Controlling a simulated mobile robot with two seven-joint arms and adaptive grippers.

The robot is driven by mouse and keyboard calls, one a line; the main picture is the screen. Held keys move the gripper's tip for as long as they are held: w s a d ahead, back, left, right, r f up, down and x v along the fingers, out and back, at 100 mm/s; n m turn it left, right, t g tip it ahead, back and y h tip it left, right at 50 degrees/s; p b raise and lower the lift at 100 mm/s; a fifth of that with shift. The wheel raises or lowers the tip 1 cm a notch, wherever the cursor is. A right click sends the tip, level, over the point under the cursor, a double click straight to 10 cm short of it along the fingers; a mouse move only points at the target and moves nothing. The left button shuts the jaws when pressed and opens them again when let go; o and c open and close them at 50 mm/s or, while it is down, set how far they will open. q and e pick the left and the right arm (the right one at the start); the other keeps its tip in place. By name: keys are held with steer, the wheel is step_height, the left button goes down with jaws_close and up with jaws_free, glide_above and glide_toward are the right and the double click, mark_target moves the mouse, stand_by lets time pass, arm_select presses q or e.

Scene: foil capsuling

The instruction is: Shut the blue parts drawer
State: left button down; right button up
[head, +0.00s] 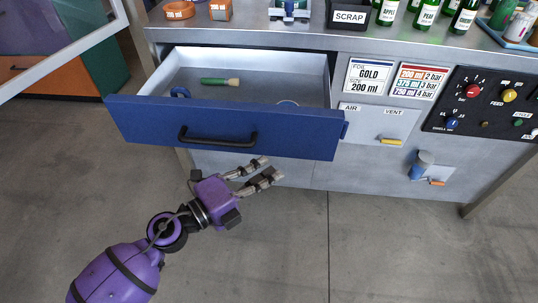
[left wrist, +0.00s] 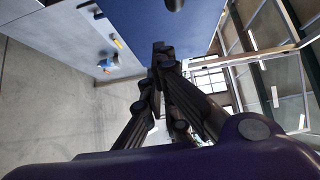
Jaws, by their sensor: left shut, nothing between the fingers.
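The blue parts drawer (head: 285,132) stands pulled out from the metal bench, its inside open to view. Its dark bar handle (head: 217,140) is on the front panel. A green-handled brush (head: 220,81) and a blue ring-shaped part (head: 180,92) lie inside. My left gripper (head: 268,169) is shut and empty, just below the drawer front's lower edge in the head view, to the right of the handle. In the left wrist view the closed fingertips (left wrist: 163,50) appear against the blue front (left wrist: 200,20); I cannot tell whether they touch it. My right gripper is out of view.
The metal bench top (head: 300,38) carries a scrap bin (head: 348,17) and several green bottles. A control panel (head: 490,105) with knobs is at the right. A blue cup-like part (head: 422,163) sticks out lower on the bench front. The floor before the drawer is clear.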

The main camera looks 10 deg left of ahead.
arm_select(q)
steer(key=w, duration=0.4)
steer(key=shift+w+d, duration=0.25)
steer(key=shift+d, duration=0.05)
